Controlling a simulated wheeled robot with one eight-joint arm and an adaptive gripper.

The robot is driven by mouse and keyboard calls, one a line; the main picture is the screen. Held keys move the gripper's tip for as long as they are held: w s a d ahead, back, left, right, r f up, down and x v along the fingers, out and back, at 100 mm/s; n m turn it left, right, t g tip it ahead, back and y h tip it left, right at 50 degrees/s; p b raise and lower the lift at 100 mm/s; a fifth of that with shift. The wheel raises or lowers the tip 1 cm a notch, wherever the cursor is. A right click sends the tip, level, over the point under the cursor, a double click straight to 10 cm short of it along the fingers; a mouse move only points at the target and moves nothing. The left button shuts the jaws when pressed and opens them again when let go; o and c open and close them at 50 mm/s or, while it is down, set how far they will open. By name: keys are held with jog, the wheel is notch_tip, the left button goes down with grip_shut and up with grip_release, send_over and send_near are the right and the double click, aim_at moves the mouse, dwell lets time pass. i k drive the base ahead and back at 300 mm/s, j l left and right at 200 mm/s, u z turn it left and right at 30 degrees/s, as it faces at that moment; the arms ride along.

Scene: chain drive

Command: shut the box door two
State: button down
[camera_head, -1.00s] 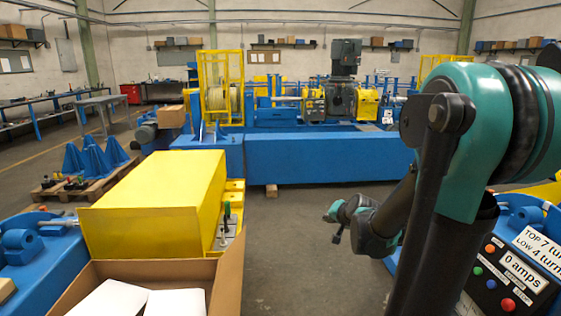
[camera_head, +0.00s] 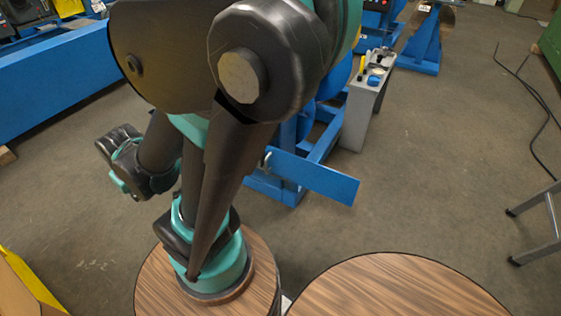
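I cannot make out any box door in the present view. My gripper (camera_head: 120,170) hangs at the left of my bent arm, above bare floor. It is partly in the arm's shade, and its fingers are too small and dark to tell whether they are open. Nothing can be made out in it. At the lower left corner, an edge of a yellow sheet or panel (camera_head: 24,280) shows beside a strip of brown cardboard (camera_head: 12,298). Most of both lies outside the picture.
A blue machine beam (camera_head: 65,85) runs along the upper left. Behind my arm stand a blue frame with a flat plate (camera_head: 315,178) and a grey cabinet (camera_head: 358,112). A metal stand leg (camera_head: 545,225) is at the right edge. The floor right of centre is clear.

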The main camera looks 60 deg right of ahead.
aim_at(340, 187)
jog(key=z, duration=2.3)
jog(key=k, duration=0.5)
